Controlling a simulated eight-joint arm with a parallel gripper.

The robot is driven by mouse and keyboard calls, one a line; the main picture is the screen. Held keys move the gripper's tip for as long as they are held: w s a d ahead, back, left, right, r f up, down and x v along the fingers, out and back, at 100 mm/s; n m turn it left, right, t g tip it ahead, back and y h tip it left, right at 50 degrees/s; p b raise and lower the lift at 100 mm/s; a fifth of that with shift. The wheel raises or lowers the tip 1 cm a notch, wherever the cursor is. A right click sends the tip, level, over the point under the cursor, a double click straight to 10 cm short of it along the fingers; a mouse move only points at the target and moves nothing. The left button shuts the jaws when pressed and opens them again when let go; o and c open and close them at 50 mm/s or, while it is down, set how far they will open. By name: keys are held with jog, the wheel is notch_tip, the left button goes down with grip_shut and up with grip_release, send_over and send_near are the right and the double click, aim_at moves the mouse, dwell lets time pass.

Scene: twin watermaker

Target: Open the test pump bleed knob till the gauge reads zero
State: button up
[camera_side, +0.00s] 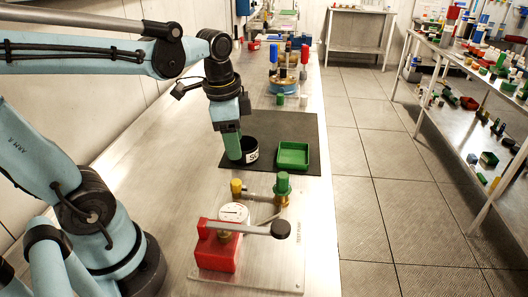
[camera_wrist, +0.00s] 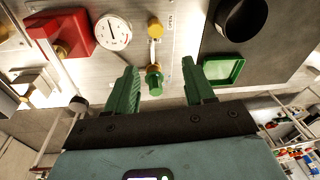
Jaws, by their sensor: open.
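The test pump has a red body (camera_side: 217,247) on a metal plate (camera_side: 275,262), with a black-ended lever (camera_side: 250,228) across it. Its white round gauge (camera_side: 233,212) also shows in the wrist view (camera_wrist: 113,33); the dial is too small to read. A yellow knob (camera_side: 236,187) and a green knob (camera_side: 283,184) stand on the fittings behind; no label shows which is the bleed knob. My gripper (camera_side: 234,156) is open and empty, pointing down beyond the pump near the black cup. In the wrist view the green knob (camera_wrist: 154,84) appears between the spread green fingers (camera_wrist: 159,63), apart from them.
A black cup (camera_side: 250,147) with a white label and a green tray (camera_side: 293,155) stand on a dark mat (camera_side: 290,124) beyond the pump. A blue-and-brass assembly (camera_side: 283,80) stands farther back. Shelving (camera_side: 475,105) is across the aisle at right. The bench left of the mat is clear.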

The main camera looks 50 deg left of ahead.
aim_at(234, 181)
jog(key=shift+a+f+m+g, duration=0.25)
jog(key=shift+f+m, duration=0.1)
jog(key=shift+f, duration=1.6)
jog(key=shift+a+f+m+g, duration=0.15)
jog(key=shift+f+m+g, duration=0.2)
jog(key=shift+f, duration=1.55)
jog(key=shift+a+f+m+g, duration=0.2)
jog(key=shift+f+m, duration=0.2)
jog(key=shift+f, duration=1.55)
grip_shut()
